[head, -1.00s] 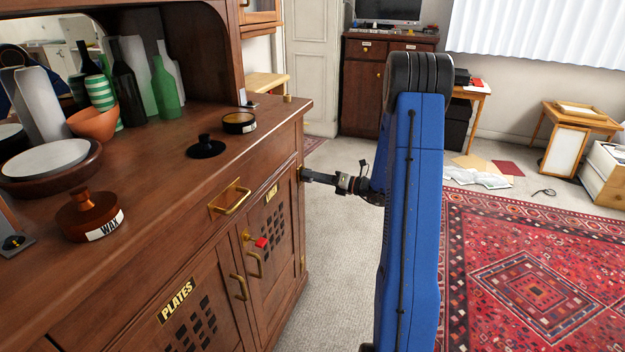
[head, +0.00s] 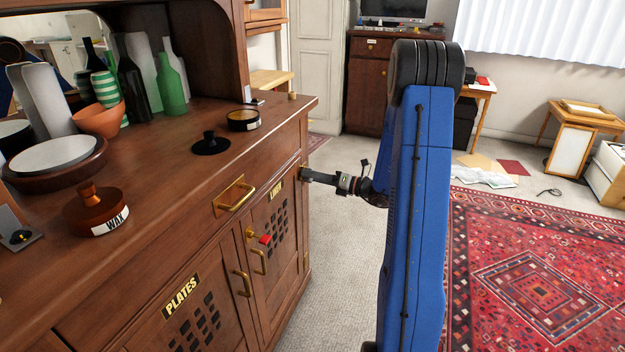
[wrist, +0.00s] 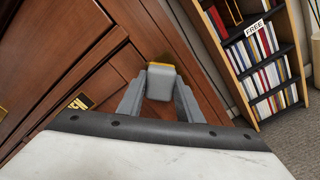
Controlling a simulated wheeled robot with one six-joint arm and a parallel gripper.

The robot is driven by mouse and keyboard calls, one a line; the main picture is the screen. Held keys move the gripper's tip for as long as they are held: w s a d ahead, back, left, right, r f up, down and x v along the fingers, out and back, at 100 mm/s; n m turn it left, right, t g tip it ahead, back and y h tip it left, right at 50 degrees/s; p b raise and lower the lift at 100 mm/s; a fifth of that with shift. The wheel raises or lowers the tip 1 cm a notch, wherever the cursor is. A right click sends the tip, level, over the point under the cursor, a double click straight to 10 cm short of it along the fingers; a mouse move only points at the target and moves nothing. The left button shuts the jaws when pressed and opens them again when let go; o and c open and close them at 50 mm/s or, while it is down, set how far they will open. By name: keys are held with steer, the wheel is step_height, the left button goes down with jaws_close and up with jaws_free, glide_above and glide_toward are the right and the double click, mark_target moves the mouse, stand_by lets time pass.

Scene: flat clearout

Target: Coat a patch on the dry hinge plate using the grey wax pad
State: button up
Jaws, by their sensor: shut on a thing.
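My gripper (head: 308,175) reaches to the right edge of the cabinet front, beside the LINEN door. In the wrist view its fingers (wrist: 160,96) are closed on the grey wax pad (wrist: 162,83), a small pale grey block. A brass-coloured strip (wrist: 160,65) shows just past the pad's far end; it looks like the hinge plate, mostly hidden by the pad. Pad and plate look very close; I cannot tell whether they touch. In the head view the pad and plate are too small to make out clearly.
The wooden cabinet (head: 160,235) carries a wooden pot labelled WAX (head: 97,215), an open dark tin (head: 243,120), a black knobbed lid (head: 210,145), bowls and bottles. Door handles (head: 242,284) stick out. A bookshelf labelled FREE (wrist: 262,60) stands at right. Carpet is clear beside the cabinet.

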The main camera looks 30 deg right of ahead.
steer(key=w+d, duration=0.2)
steer(key=d, duration=0.1)
steer(key=shift+w+d+r, duration=0.1)
steer(key=shift+w+d, duration=0.1)
stand_by(0.4)
steer(key=v, duration=0.6)
stand_by(0.5)
steer(key=shift+s, duration=0.1)
steer(key=shift+v, duration=1.45)
steer(key=shift+d, duration=0.1)
